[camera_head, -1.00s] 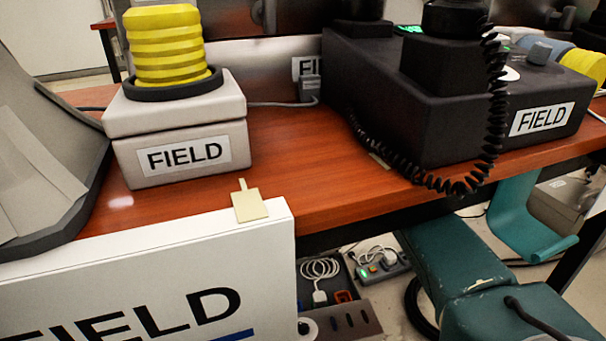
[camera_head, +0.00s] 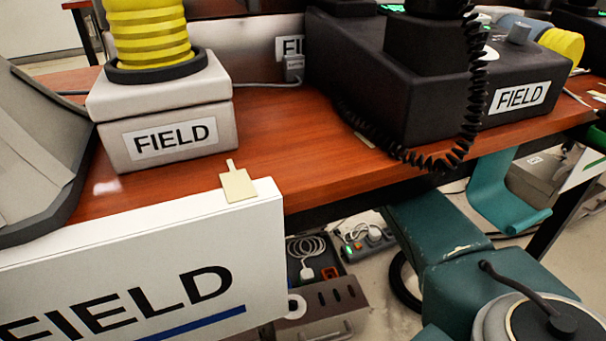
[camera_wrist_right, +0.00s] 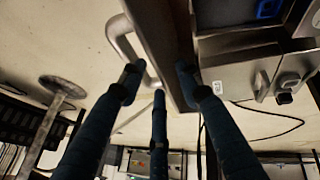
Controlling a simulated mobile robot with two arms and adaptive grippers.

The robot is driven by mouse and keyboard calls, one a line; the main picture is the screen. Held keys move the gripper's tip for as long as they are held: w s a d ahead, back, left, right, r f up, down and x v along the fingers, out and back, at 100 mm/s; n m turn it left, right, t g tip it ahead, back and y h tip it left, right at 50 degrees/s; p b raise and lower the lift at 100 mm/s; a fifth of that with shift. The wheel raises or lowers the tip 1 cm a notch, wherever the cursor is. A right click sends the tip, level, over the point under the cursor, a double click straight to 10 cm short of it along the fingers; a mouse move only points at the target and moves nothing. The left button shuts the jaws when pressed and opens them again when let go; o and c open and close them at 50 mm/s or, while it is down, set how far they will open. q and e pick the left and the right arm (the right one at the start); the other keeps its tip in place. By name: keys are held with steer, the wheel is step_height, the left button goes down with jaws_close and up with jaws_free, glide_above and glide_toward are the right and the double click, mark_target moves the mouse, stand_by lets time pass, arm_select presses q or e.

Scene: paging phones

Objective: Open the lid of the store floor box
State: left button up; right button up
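No label reading STORE is legible, so I cannot tell for sure which thing is the store floor box. In the head view, a grey-brown box (camera_head: 540,172) stands on the floor under the table at the right, partly hidden. An open box (camera_head: 325,312) with cables and small items inside shows below the table's front edge. In the right wrist view, a grey metal case (camera_wrist_right: 235,75) with latches is at the right. My right gripper (camera_wrist_right: 158,80) has its dark blue fingers spread, with nothing seen between them. My left gripper is not in view.
A wooden table (camera_head: 290,150) holds a FIELD box with a yellow bellows (camera_head: 160,135), and a black FIELD phone (camera_head: 400,85) with a coiled cord. A white FIELD panel (camera_head: 130,260) stands at the front left. A power strip (camera_head: 365,240) lies on the floor.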

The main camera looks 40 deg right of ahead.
step_height(320, 180, up, 6)
steer(key=w+d, duration=0.1)
steer(key=s+d+f, duration=0.2)
steer(key=s+f, duration=0.1)
steer(key=s, duration=0.2)
steer(key=shift+d, duration=0.15)
steer(key=shift+s+a+f+b, duration=0.1)
steer(key=shift+a+b, duration=0.15)
steer(key=shift+b, duration=0.05)
